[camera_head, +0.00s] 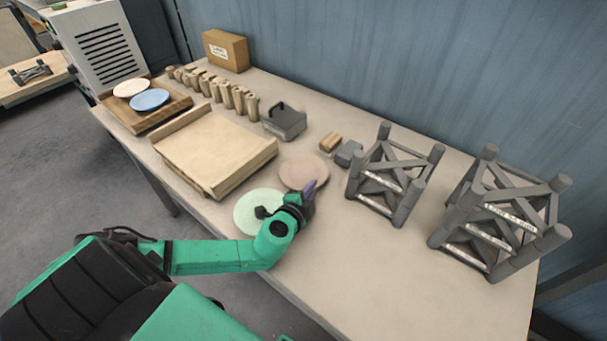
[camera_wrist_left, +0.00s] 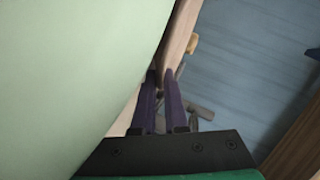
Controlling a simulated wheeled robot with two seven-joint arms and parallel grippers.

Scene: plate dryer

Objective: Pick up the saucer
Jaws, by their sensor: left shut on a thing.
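The saucer appears to be the pinkish-tan plate (camera_head: 300,171) near the middle of the table in the head view. My left gripper (camera_head: 313,187) is at its near right edge, purple fingers shut on its rim. In the left wrist view, the two fingers (camera_wrist_left: 165,100) stand close together, with a pinkish strip of the saucer (camera_wrist_left: 182,35) running between their tips. I cannot tell whether the saucer is clear of the table. A pale green plate (camera_head: 252,213) lies nearer, partly behind my left wrist; it fills the left of the wrist view (camera_wrist_left: 65,75). My right gripper does not show.
A wooden board or box (camera_head: 215,150) stands left of the plates. A tray (camera_head: 165,113) with a white and a blue plate is at the far left. Grey frames (camera_head: 388,180) (camera_head: 500,215) stand at the right. The front right table is clear.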

